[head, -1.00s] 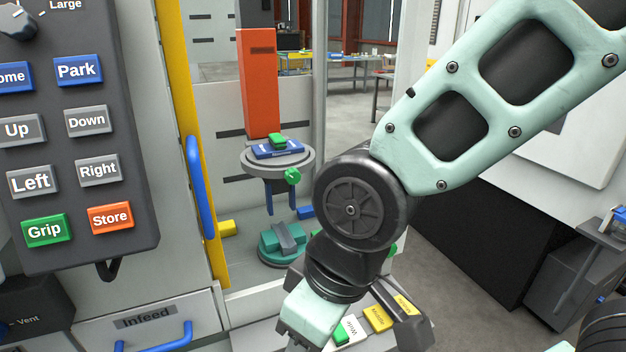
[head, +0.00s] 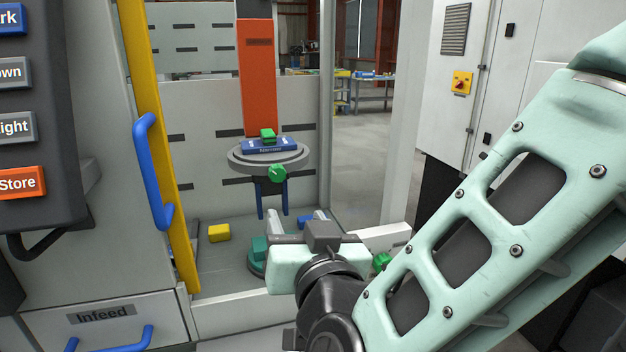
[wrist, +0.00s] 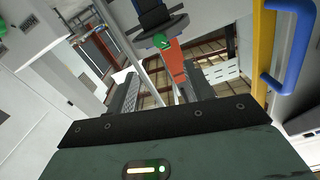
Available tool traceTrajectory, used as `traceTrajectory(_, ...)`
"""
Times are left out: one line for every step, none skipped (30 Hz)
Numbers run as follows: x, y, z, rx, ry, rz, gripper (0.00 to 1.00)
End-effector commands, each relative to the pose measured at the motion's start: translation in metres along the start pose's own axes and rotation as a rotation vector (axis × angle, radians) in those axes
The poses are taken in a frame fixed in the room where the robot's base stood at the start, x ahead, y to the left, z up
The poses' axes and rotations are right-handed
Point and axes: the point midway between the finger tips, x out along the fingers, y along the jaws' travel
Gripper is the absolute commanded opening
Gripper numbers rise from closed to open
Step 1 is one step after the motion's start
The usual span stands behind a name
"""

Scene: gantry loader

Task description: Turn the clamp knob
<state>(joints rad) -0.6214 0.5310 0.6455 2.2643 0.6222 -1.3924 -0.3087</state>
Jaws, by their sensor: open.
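Two blue jaws (head: 271,196) hang under the round head.
A blue block (head: 285,146) with a green top lies on the round head. A teal piece (head: 259,248) and a yellow block (head: 219,233) are on the cell floor. A blue handle (head: 153,170) on the yellow post stands left; the control panel (head: 45,110) is far left.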

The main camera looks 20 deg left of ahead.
Motion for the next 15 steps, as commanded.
traceTrajectory(0.002, 0.000, 0.000, 0.001, 0.004, 0.003, 0.52)
traceTrajectory(0.004, 0.000, -0.001, 0.001, 0.005, 0.004, 0.52)
traceTrajectory(0.008, 0.000, -0.002, 0.001, 0.006, 0.005, 0.52)
traceTrajectory(0.012, 0.000, -0.002, 0.001, 0.006, 0.006, 0.52)
traceTrajectory(0.016, 0.000, -0.003, 0.001, 0.006, 0.006, 0.52)
traceTrajectory(0.022, 0.000, -0.003, 0.001, 0.005, 0.005, 0.52)
traceTrajectory(0.028, 0.000, -0.003, 0.001, 0.005, 0.006, 0.52)
traceTrajectory(0.033, 0.001, -0.003, 0.001, 0.004, 0.006, 0.52)
traceTrajectory(0.042, 0.000, -0.003, 0.003, 0.005, 0.005, 0.52)
traceTrajectory(0.048, 0.000, -0.004, 0.003, 0.005, 0.006, 0.52)
traceTrajectory(0.055, 0.001, -0.003, 0.002, 0.004, 0.007, 0.52)
traceTrajectory(0.063, 0.001, -0.004, 0.001, 0.005, 0.006, 0.52)
traceTrajectory(0.069, 0.001, -0.004, 0.001, 0.004, 0.006, 0.52)
traceTrajectory(0.076, 0.001, -0.004, 0.002, 0.005, 0.006, 0.52)
traceTrajectory(0.084, 0.001, -0.004, 0.002, 0.004, 0.005, 0.52)
